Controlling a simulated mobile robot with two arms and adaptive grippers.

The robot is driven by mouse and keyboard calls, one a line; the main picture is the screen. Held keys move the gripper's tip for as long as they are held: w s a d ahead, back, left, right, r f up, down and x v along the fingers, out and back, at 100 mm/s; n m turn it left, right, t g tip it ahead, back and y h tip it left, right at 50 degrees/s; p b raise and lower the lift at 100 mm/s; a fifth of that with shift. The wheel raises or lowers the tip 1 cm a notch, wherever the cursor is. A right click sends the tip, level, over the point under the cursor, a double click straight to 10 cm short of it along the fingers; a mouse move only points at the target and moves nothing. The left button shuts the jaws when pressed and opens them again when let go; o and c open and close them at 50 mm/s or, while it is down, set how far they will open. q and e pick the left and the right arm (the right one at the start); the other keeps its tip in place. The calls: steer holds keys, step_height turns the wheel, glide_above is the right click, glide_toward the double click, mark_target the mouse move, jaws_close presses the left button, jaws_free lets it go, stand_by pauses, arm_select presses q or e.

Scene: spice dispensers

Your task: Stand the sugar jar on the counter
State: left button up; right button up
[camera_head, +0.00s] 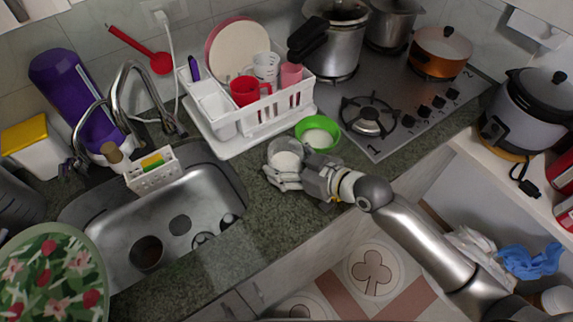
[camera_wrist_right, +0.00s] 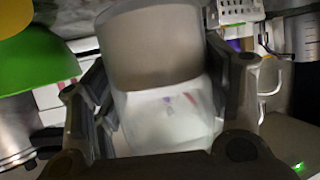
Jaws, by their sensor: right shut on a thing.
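The sugar jar (camera_head: 286,152) is a clear jar with white contents. In the head view it is over the counter (camera_head: 262,208), between the sink and the green bowl. My right gripper (camera_head: 283,176) is shut on it from the front side. In the right wrist view the jar (camera_wrist_right: 155,60) fills the middle, with a finger of my right gripper (camera_wrist_right: 165,100) on each side. Its near part is white and its far part grey. I cannot tell whether its base touches the counter. My left gripper is not in view.
A green bowl (camera_head: 327,124) with white contents stands close behind the jar. A white dish rack (camera_head: 250,130) with cups is behind, the steel sink (camera_head: 180,265) left, and the gas stove (camera_head: 400,125) right. Bare counter lies in front of the gripper.

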steer(key=shift+f, duration=0.65)
steer(key=shift+f, duration=0.15)
steer(key=o, duration=1.5)
steer(key=shift+f, duration=0.15)
steer(key=shift+r, duration=0.2)
steer(key=b+v, duration=0.1)
steer(key=v, duration=0.4)
steer(key=b+v, duration=0.1)
steer(key=v, duration=0.4)
steer(key=shift+s+d+f, duration=0.1)
steer(key=shift+s+d, duration=0.15)
steer(key=shift+d, duration=0.1)
steer(key=shift+s+d+r, duration=0.35)
steer(key=shift+s+d, duration=0.05)
steer(key=shift+d, duration=0.05)
